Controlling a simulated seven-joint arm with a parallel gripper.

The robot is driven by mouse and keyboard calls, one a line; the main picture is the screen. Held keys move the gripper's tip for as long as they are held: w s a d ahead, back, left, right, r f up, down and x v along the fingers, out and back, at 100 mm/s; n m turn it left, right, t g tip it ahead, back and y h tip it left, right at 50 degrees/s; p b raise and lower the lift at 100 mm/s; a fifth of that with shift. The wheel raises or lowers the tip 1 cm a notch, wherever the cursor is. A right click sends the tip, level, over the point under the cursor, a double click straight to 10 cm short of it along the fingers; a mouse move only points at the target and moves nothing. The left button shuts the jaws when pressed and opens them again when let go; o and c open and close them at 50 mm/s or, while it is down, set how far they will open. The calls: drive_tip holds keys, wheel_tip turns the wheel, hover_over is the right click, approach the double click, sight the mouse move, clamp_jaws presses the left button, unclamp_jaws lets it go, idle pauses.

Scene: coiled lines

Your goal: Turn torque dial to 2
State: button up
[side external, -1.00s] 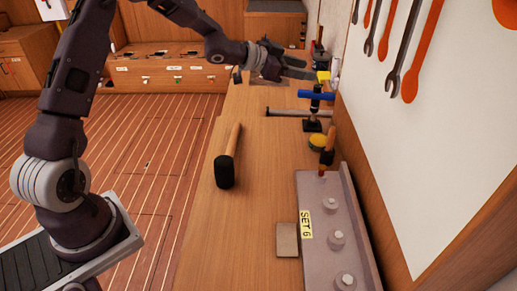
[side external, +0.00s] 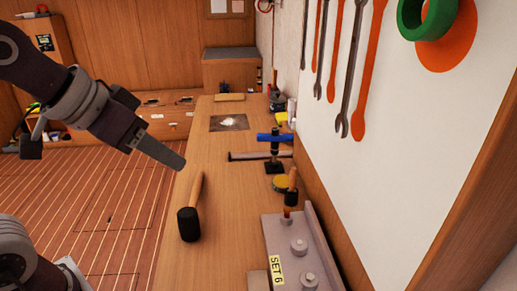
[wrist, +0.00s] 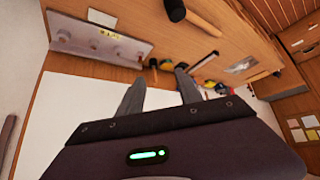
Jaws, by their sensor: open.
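No torque dial can be made out for sure. A grey metal fixture (side external: 283,228) stands at the bench's near right, with a yellow "SET 6" label (side external: 277,270) and several round knobs or bolts on it. The fixture also shows at upper left in the wrist view (wrist: 133,47). A metal bar tool (side external: 250,156) lies farther along the bench, beside a blue-handled stand (side external: 275,138). My gripper (side external: 172,158) is in the air at the bench's left edge, apart from everything. In the wrist view its two fingers (wrist: 158,82) are spread with nothing between them.
A black-headed mallet (side external: 189,225) lies mid-bench. A yellow round item (side external: 281,184) and a wooden-handled tool (side external: 291,188) sit behind the fixture. Wrenches (side external: 345,95) and a green ring (side external: 425,18) hang on the right wall. The bench's left side is mostly clear.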

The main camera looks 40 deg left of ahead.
drive_tip(key=w+d+r+t, duration=0.1)
drive_tip(key=w+d+t, duration=0.2)
drive_tip(key=w, duration=1.5)
drive_tip(key=n+t+y, duration=0.3)
drive_tip(key=t, duration=0.2)
hover_over(275, 131)
drive_tip(key=s+d, duration=0.4)
drive_tip(key=d, duration=0.1)
wheel_tip(275, 131, down, 8)
drive_tip(key=a+f+y, duration=0.1)
drive_tip(key=f, duration=0.1)
drive_tip(key=w+a+f+n+y, duration=0.1)
drive_tip(key=f+y, duration=0.1)
drive_tip(key=f, duration=0.1)
drive_tip(key=a+f+n+t+y, duration=0.1)
drive_tip(key=a+f, duration=0.1)
drive_tip(key=shift+w+f+y, duration=0.2)
drive_tip(key=shift+f+y, duration=0.05)
drive_tip(key=shift+y, duration=0.05)
drive_tip(key=x, duration=0.7)
clamp_jaws()
